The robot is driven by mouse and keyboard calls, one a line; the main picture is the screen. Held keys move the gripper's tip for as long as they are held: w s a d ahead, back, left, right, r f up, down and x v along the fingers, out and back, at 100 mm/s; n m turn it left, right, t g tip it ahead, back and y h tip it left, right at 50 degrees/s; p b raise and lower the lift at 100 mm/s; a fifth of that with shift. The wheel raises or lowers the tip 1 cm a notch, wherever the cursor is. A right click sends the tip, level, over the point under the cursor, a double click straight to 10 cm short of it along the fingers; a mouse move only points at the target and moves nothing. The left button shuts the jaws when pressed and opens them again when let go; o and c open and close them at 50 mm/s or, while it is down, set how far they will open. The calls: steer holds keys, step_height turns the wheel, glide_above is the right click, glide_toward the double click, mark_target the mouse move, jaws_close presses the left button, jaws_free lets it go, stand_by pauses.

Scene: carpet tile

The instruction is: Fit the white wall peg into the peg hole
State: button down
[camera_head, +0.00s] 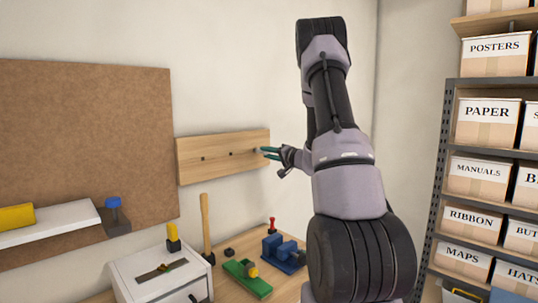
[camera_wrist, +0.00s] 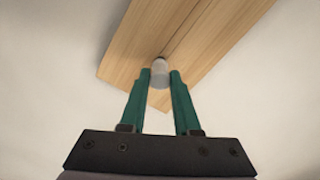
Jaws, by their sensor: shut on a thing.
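The wooden board (camera_head: 222,158) is fixed on the wall and has small dark holes along it. It also shows in the wrist view (camera_wrist: 205,35). My gripper (camera_head: 266,153) is at the board's right end. In the wrist view, the green fingers of my gripper (camera_wrist: 160,76) are shut on the white wall peg (camera_wrist: 159,67). The peg points toward the board, and its far end is at or very near the wood. I cannot tell whether it is in the hole, since its tip and the hole are hidden.
Below are a workbench with a white box (camera_head: 160,270), a hammer (camera_head: 206,230), a green tool (camera_head: 247,278) and a blue vise (camera_head: 283,252). A shelf of labelled boxes (camera_head: 490,120) stands right. A white shelf (camera_head: 50,222) is at left.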

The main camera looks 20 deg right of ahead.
steer(key=shift+x, duration=1)
steer(key=c, duration=0.6)
jaws_free()
steer(key=shift+o, duration=0.2)
steer(key=v, duration=1)
steer(key=shift+s, duration=0.4)
steer(key=shift+d, duration=0.15)
steer(key=shift+r, duration=0.1)
